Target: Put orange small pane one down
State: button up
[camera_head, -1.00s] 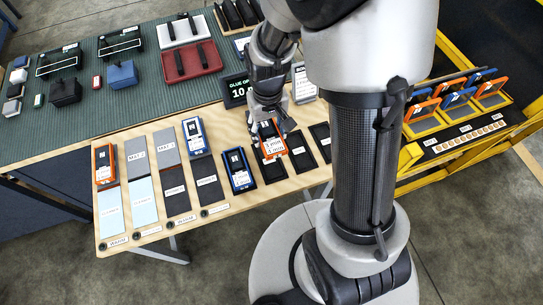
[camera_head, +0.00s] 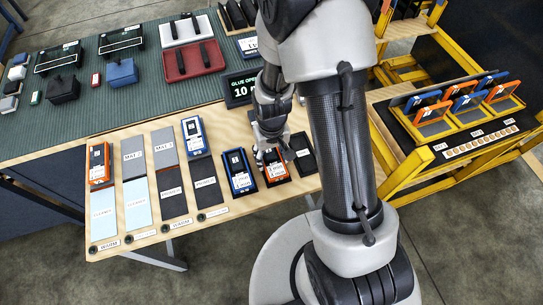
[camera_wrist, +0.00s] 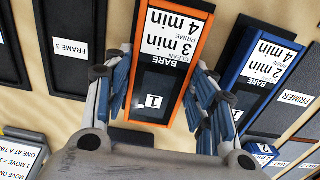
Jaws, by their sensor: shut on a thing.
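The orange small pane one (camera_head: 277,170) has an orange frame, a dark face and white labels. It lies flat over a dark spot in the front row of the wooden table, just right of a blue-framed pane (camera_head: 240,173). In the wrist view the orange pane (camera_wrist: 185,62) shows the label "BARE", "3 min", "4 min" and the number 1. My gripper (camera_head: 268,155) is shut on its sides, with one finger along each long edge. I cannot tell whether the pane touches the surface below.
An empty dark mat (camera_head: 303,154) lies close to the right; the wrist view shows one labelled FRAME 3 (camera_wrist: 70,50). Several panes and mats fill the table's left. A yellow trolley (camera_head: 428,165) with tilted panes stands at right.

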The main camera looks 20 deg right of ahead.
jog(key=o, duration=0.8)
jog(key=shift+f, duration=0.15)
jog(key=shift+c, duration=0.2)
jog(key=o, duration=0.4)
notch_tip(320, 180, up, 12)
jog(key=r+p, duration=0.1)
jog(key=p, duration=0.3)
notch_tip(320, 180, up, 14)
jog(key=t, duration=0.2)
send_over(272, 158)
jog(key=s, duration=0.4)
jog(key=shift+s+r+t, duration=0.45)
jog(key=shift+s+r, duration=0.95)
jog(key=shift+s, duration=0.45)
jog(key=shift+s+r+t, duration=0.4)
jog(key=shift+s+r, duration=1.05)
jog(key=shift+s, duration=0.4)
jog(key=shift+s+r+t, duration=0.45)
jog(key=shift+s+r, duration=0.95)
jog(key=shift+s, duration=0.45)
